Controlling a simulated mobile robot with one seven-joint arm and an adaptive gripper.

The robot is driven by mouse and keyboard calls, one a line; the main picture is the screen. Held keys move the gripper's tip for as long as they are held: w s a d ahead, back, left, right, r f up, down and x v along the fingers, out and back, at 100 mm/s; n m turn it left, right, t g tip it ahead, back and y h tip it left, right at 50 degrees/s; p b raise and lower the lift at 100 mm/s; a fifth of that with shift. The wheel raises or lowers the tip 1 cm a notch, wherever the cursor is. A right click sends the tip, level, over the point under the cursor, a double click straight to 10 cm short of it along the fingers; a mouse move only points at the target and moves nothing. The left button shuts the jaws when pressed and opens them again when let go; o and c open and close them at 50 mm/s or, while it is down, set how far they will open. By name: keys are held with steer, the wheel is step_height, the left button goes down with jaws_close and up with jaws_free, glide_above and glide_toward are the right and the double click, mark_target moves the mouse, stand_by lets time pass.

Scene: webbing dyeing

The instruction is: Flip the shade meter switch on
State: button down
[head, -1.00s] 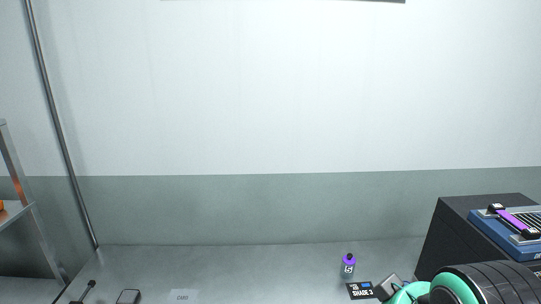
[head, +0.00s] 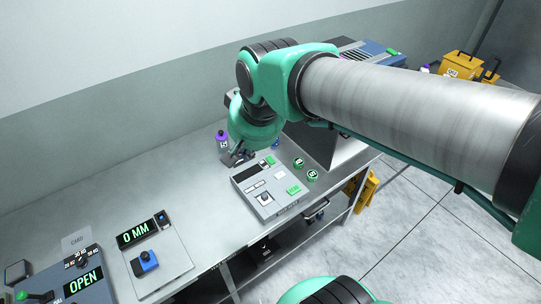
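A grey panel device (head: 258,200) lies on the bench in the middle of the head view. My gripper (head: 236,157) is at the panel's back left edge, pointing down, partly hidden by my own wrist. Whether it touches anything or how far its fingers are apart does not show.
A purple-capped bottle (head: 222,141) stands just left of my gripper. Two round green-marked pieces (head: 305,169) lie right of the panel. A "0 MM" gauge (head: 139,234) and an "OPEN" panel (head: 84,280) are at left. Bare bench (head: 195,205) lies between. Yellow containers (head: 460,68) stand far right.

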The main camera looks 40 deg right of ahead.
steer(key=w+d+f+m+g, duration=0.1)
steer(key=w+d+f+m, duration=0.3)
steer(key=w, duration=0.4)
steer(key=m+g+p, duration=0.2)
steer(key=m, duration=0.8)
glide_above(270, 160)
steer(key=s, duration=0.3)
step_height(270, 160, down, 18)
steer(key=shift+w, duration=0.2)
steer(key=shift+f, duration=0.15)
steer(key=f, duration=0.4)
steer(key=w+f+b, duration=0.1)
steer(key=f, duration=0.4)
steer(key=w+f+b, duration=0.1)
steer(key=f, duration=0.3)
steer(key=shift+w+f, duration=0.1)
steer(key=shift+f, duration=0.2)
steer(key=shift+w+p, duration=0.1)
steer(key=shift+p, duration=0.4)
